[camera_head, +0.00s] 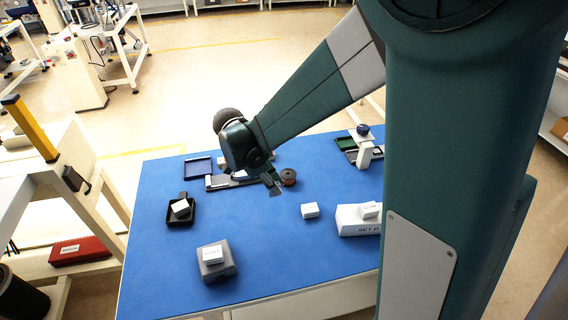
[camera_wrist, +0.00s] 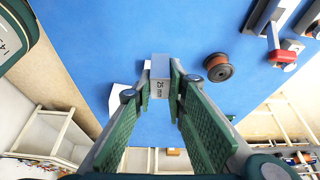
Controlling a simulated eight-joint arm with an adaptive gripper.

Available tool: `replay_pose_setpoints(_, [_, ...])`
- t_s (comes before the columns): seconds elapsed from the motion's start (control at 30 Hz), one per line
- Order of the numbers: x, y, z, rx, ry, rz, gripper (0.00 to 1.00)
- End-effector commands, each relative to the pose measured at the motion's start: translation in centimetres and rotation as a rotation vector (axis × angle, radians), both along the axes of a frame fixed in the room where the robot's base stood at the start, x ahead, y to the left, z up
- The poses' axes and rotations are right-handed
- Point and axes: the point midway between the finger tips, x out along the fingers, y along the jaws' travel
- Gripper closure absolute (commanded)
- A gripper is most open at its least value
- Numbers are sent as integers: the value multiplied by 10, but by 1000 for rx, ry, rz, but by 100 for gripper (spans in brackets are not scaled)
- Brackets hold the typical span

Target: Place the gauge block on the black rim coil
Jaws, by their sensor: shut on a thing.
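The gauge block (camera_wrist: 160,72) is a small grey block marked "25 mm". In the wrist view it sits between the fingertips of my gripper (camera_wrist: 160,88), which is shut on it. In the head view my gripper (camera_head: 272,184) is above the blue table, and the block is hard to make out there. The black rim coil (camera_wrist: 218,67) has dark rims and reddish-brown winding. It stands to the right of the held block in the wrist view, apart from it. In the head view the coil (camera_head: 289,177) is just right of my gripper, with its top bare.
The blue table (camera_head: 270,260) also bears a white box (camera_head: 310,210), a larger white box (camera_head: 352,222) with a small one on it, a grey box (camera_head: 215,268), a black tray (camera_head: 172,215) and a dark blue tray (camera_head: 198,167). The front middle is clear.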

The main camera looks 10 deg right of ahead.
Motion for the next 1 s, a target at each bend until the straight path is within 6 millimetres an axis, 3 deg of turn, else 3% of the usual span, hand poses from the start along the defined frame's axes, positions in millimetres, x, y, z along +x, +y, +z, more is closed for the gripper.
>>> replay_pose_setpoints(0.1, [33,-12,6,0,-1,-15,99])
replay_pose_setpoints(0.5, [126,-62,13,-1,-1,-50,99])
replay_pose_setpoints(0.73, [158,-85,14,-2,-1,-61,99])
replay_pose_setpoints(1.0, [167,-92,13,-2,-1,-65,99])
